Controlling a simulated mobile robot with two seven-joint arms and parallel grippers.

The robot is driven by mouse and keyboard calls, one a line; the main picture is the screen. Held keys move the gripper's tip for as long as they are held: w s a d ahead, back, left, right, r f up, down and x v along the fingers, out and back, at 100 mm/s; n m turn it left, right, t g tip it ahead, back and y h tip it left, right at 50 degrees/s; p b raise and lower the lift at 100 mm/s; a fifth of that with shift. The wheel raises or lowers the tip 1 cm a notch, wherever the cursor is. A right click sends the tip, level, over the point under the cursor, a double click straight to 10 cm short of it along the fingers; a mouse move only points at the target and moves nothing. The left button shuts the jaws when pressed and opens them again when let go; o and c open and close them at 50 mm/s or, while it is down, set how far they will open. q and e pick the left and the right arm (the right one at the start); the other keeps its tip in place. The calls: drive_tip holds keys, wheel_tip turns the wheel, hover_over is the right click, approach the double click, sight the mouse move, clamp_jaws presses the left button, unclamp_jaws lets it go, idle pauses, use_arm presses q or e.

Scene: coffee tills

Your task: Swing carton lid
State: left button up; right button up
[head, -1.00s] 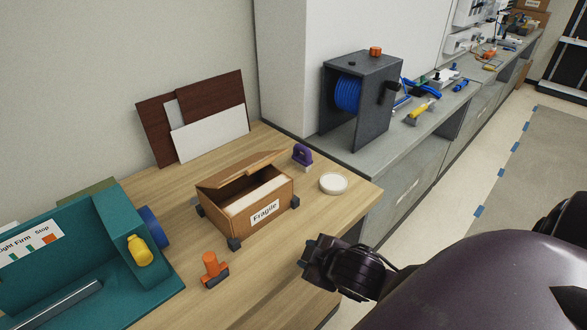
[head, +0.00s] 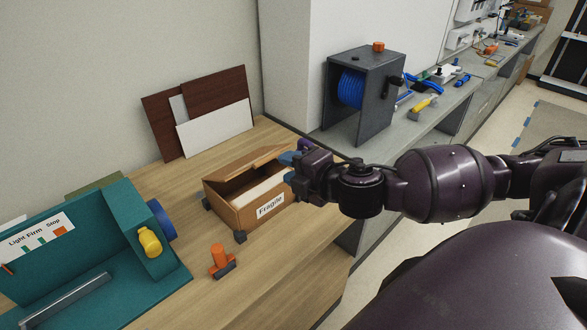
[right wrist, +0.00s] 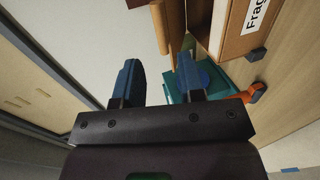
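The carton (head: 248,214) is a brown box marked "Fragile" on the wooden bench, held by dark corner blocks. Its lid (head: 243,169) is partly raised and slopes over the opening, with a dark gap beneath. My right gripper (head: 287,167) is at the right end of the carton, close to the lid's end. Its blue fingers stand apart in the right wrist view (right wrist: 158,72), with no clear grip on anything. The carton (right wrist: 238,35) shows there at upper right. Whether the fingers touch the lid is hidden. My left gripper is out of view.
A teal fixture (head: 125,230) with a yellow knob is at left. Boards (head: 213,130) lean on the wall behind. A dark hose-reel box (head: 365,95) stands at back right.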

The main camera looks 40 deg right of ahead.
sight(268, 161)
drive_tip(key=b+x, duration=0.4)
drive_tip(key=x, duration=0.3)
drive_tip(key=shift+f+b, duration=0.3)
drive_tip(key=shift+b, duration=0.1)
drive_tip(key=shift+w, duration=0.35)
drive_tip(key=shift+c, duration=0.4)
drive_tip(key=shift+r, duration=0.1)
drive_tip(key=shift+c, duration=2.3)
drive_tip(key=shift+r, duration=0.1)
clamp_jaws()
